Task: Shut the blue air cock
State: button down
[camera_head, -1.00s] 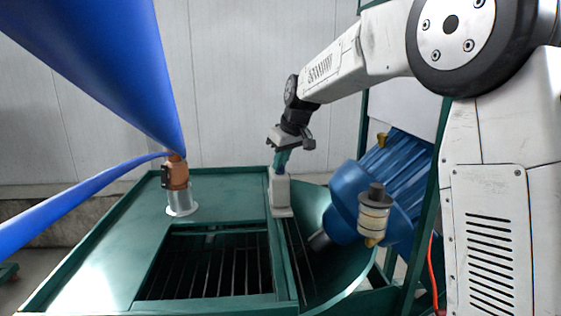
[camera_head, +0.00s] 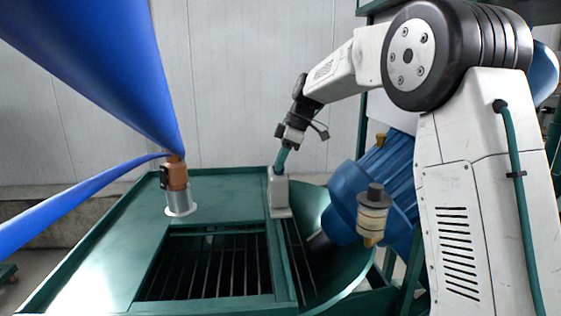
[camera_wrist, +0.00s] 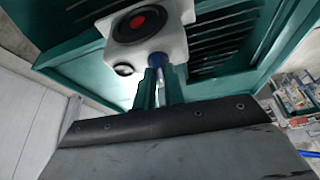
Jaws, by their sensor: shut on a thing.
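The white control box (camera_head: 280,197) stands on the right edge of the green machine top. In the wrist view the same box (camera_wrist: 172,40) carries a black ring with a red button. The blue air cock (camera_wrist: 157,60) is a small blue part at the box's near side; it is too small to make out in the head view. My gripper (camera_head: 281,162) comes down from above onto the top of the box. In the wrist view its teal fingers (camera_wrist: 160,80) are shut on the blue cock, partly hiding it. A silver piece shows beside it.
A barred opening (camera_head: 208,265) lies in the green machine top (camera_head: 110,255). A blue motor (camera_head: 385,190) and a yellowish filter cup (camera_head: 373,213) are at right.

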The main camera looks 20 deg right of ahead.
jog(key=shift+n, duration=0.6)
jog(key=c, duration=1.5)
grip_release()
jog(key=v, duration=0.8)
jog(key=shift+w, duration=0.15)
jog(key=shift+f, duration=0.1)
